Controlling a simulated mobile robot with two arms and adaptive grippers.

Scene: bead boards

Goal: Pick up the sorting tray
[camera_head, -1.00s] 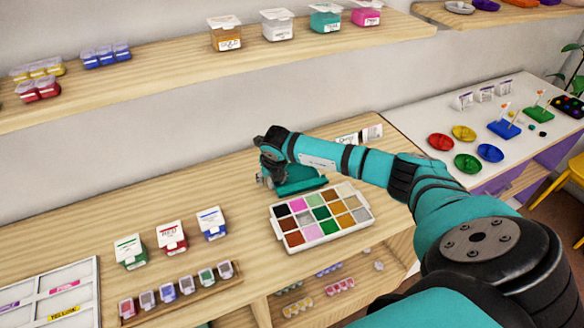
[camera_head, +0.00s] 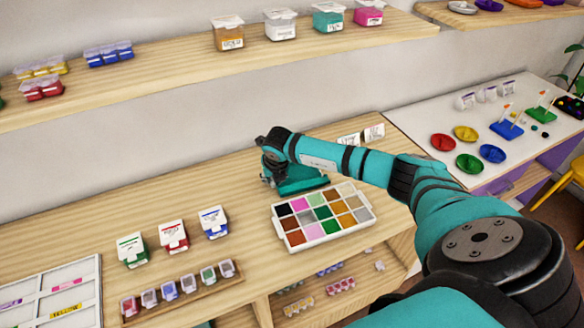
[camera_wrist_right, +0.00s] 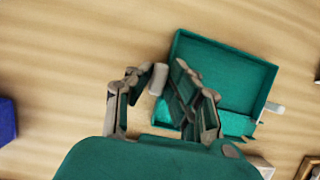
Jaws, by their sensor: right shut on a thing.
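The sorting tray is a teal, shallow open box (camera_head: 303,184) on the wooden counter, behind the white multi-coloured tray. In the right wrist view the sorting tray (camera_wrist_right: 225,70) looks empty, with pale grip pieces at its left and right sides. My right gripper (camera_head: 268,178) is at the tray's left end, shut on it. In the right wrist view the fingers of the right gripper (camera_wrist_right: 160,80) close around the grip piece and wall at that side. The wrist hides part of the tray in the head view. My left gripper is not in view.
A white tray (camera_head: 281,241) of coloured compartments stands just in front. Small cards (camera_head: 373,133) stand behind. Labelled packs (camera_head: 173,236) and a rack of small jars (camera_head: 190,293) are at left. A shelf (camera_head: 170,83) runs above; the counter's middle left is clear.

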